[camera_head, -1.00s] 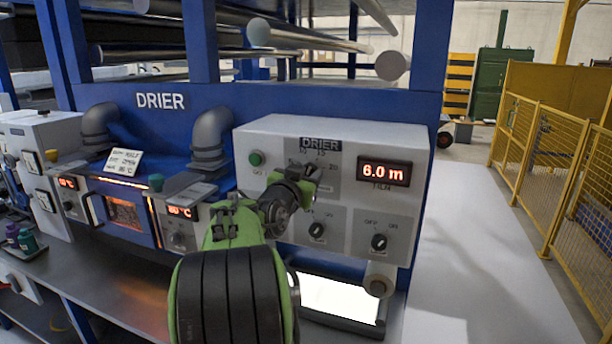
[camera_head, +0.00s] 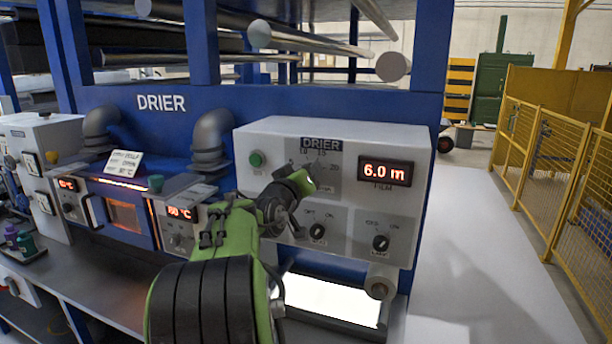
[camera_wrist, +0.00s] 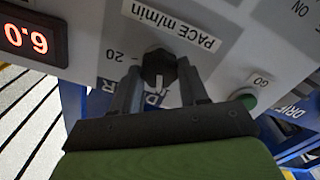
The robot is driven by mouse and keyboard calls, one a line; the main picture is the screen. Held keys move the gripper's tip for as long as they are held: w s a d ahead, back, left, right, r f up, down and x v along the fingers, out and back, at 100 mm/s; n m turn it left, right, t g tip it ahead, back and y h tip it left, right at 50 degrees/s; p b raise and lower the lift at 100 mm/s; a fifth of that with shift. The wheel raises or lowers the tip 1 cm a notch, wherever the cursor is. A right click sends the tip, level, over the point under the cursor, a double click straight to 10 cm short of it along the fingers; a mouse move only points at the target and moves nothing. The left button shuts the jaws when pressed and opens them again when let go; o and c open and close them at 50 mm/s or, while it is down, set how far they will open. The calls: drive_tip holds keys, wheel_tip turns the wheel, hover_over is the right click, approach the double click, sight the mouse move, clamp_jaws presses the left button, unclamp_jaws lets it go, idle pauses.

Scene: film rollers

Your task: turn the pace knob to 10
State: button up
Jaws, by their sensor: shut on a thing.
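The pace knob (camera_wrist: 158,66) is a dark round knob on the grey drier panel. In the wrist view it shows upside down, near the label "PACE m/min" (camera_wrist: 171,22) and the dial mark "20" (camera_wrist: 117,56). My gripper (camera_wrist: 159,72) is shut on the knob, one finger on each side. A white pointer line on the knob points towards my gripper's palm; I cannot read its exact value. In the head view my gripper (camera_head: 305,181) covers the knob and part of its dial. The red display (camera_head: 385,171) reads 6.0 m.
A green GO button (camera_head: 256,159) is left of the dial. Two black OFF/ON switches, the left one (camera_head: 317,231) and the right one (camera_head: 380,243), sit below, the left close under my gripper. Free floor lies to the right.

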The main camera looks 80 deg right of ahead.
drive_tip(key=shift+n, duration=0.6)
drive_tip(key=o, duration=1.1)
drive_tip(key=shift+c, duration=0.2)
drive_tip(key=w+a+b, duration=0.1)
drive_tip(key=a+b, duration=0.1)
drive_tip(key=a, duration=1.3)
drive_tip(key=shift+w+a, duration=0.25)
drive_tip(key=shift+a, duration=0.15)
